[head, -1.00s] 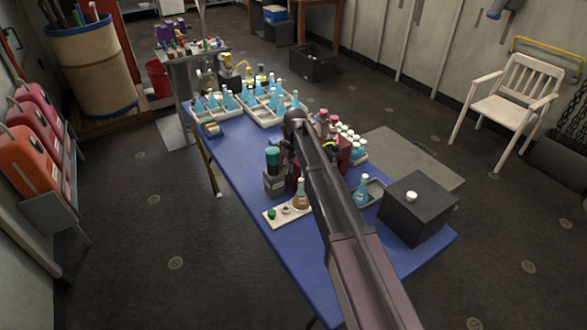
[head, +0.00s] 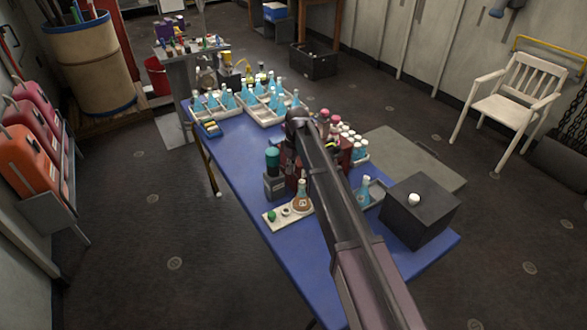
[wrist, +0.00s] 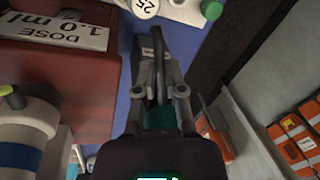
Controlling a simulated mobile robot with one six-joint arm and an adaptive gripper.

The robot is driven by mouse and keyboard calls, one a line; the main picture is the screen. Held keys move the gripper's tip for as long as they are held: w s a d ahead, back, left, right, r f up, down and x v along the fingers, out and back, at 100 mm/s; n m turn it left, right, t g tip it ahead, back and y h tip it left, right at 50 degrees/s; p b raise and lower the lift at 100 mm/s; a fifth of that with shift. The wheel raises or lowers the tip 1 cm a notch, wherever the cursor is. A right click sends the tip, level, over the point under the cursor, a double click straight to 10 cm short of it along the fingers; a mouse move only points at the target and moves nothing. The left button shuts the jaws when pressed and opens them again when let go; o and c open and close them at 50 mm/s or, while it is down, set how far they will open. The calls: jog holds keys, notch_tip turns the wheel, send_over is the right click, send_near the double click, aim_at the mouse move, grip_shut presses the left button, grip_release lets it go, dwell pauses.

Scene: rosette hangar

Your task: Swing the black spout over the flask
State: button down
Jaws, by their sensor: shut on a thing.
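The flask (head: 301,201) with amber liquid stands upright on a white plate (head: 272,222) at the table's near left, with a green knob and a white disc beside it. In the wrist view my gripper (wrist: 158,66) is shut on a thin dark bar, which looks like the black spout (wrist: 158,50). A teal part (wrist: 160,118) shows between the finger bases. A red housing (wrist: 60,95) marked "DOSE 1.0 ml" is to the left. The white plate's edge, a disc marked "25" and a green knob show at the top. My arm hides the gripper and spout in the head view.
A grey unit with a teal top (head: 272,160) stands close left of my arm. A dark box (head: 419,208) and a blue flask (head: 364,190) are on the right. Racks of blue flasks (head: 265,110) fill the far end. The blue table is bare at front left.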

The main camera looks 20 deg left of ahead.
jog(key=shift+w+d, duration=0.1)
jog(key=shift+d, duration=0.15)
jog(key=c, duration=0.7)
grip_release()
jog(key=shift+a, duration=0.15)
